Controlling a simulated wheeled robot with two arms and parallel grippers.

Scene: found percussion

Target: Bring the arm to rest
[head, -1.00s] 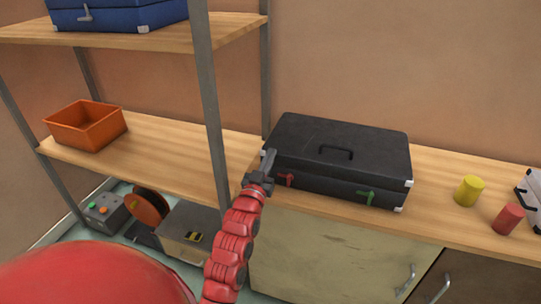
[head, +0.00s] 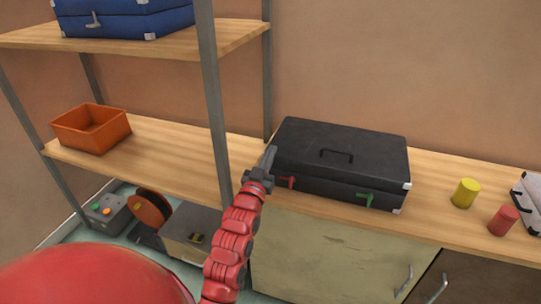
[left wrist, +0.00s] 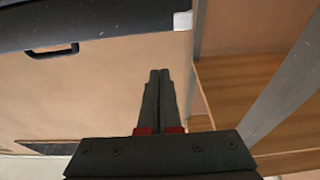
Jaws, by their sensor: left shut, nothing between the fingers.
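My left arm (head: 233,243) comes up red and jointed in the lower middle of the head view. Its left gripper (head: 269,158) is shut and empty, with its tip in front of the left end of a black case (head: 340,160). I cannot tell whether it touches the case. In the left wrist view the two fingers of the left gripper (left wrist: 158,78) lie together. The black case also shows there at the upper left (left wrist: 90,22). My right gripper is not in view.
A shelf rack stands at left, with an orange bin (head: 90,128) and a blue case (head: 125,18); its grey post (head: 213,100) is close left of my gripper. Cabinet doors (head: 330,265) are below.

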